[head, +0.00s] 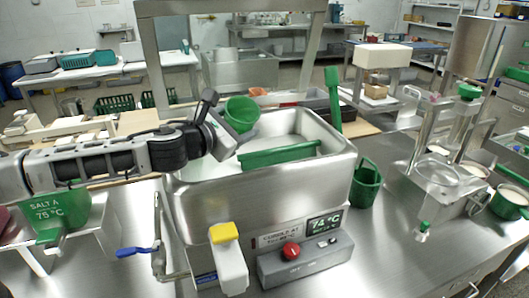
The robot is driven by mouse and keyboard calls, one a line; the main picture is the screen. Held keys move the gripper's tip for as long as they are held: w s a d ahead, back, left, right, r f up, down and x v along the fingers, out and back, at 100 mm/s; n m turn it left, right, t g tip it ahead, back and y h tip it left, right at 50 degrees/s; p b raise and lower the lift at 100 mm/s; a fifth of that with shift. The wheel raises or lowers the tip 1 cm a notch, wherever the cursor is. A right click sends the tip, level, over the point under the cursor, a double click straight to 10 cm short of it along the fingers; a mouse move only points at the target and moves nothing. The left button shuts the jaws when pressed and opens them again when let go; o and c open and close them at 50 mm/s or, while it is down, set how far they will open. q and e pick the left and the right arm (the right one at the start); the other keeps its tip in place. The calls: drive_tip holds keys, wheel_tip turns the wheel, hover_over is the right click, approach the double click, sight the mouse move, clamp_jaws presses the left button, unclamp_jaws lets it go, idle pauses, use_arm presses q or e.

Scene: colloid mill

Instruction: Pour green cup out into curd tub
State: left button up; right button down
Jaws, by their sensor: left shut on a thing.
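The green cup (241,112) is above the far left part of the curd tub, tilted, with its mouth facing up and to the right. My left gripper (226,128) comes in from the left and is shut on the green cup. The curd tub (268,195) is a large steel vat with pale white contents, and its front panel reads 74 °C. I cannot see what is in the cup or any stream from it. My right gripper is out of view.
A green bar (278,154) lies across the tub, and a green paddle (334,98) stands upright at its back right. A green pail (365,185) stands right of the tub. A yellow-topped white handle (228,258) and blue-handled valve (137,251) are in front.

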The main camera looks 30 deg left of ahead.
sight(250, 102)
use_arm(q)
drive_tip(key=shift+s+d+r+m, duration=0.2)
drive_tip(key=shift+d+r+m, duration=0.1)
drive_tip(key=shift+d+m, duration=0.2)
drive_tip(key=shift+s+d+r+m+t, duration=0.15)
drive_tip(key=shift+r+m+t, duration=0.35)
drive_tip(key=shift+m, duration=0.3)
drive_tip(key=shift+r+m+t, duration=0.3)
drive_tip(key=shift+r+m, duration=0.05)
drive_tip(key=shift+m, duration=0.45)
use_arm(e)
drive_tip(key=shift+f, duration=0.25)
use_arm(q)
drive_tip(key=shift+r+m+t+b, duration=0.35)
drive_tip(key=shift+m+t+b, duration=0.05)
drive_tip(key=shift+m+b, duration=0.4)
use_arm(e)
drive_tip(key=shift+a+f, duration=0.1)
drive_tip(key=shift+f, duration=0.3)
use_arm(q)
drive_tip(key=shift+r+m+b, duration=0.2)
drive_tip(key=shift+m+b, duration=0.2)
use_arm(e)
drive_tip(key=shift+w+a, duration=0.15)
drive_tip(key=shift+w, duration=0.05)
use_arm(q)
drive_tip(key=shift+d, duration=0.1)
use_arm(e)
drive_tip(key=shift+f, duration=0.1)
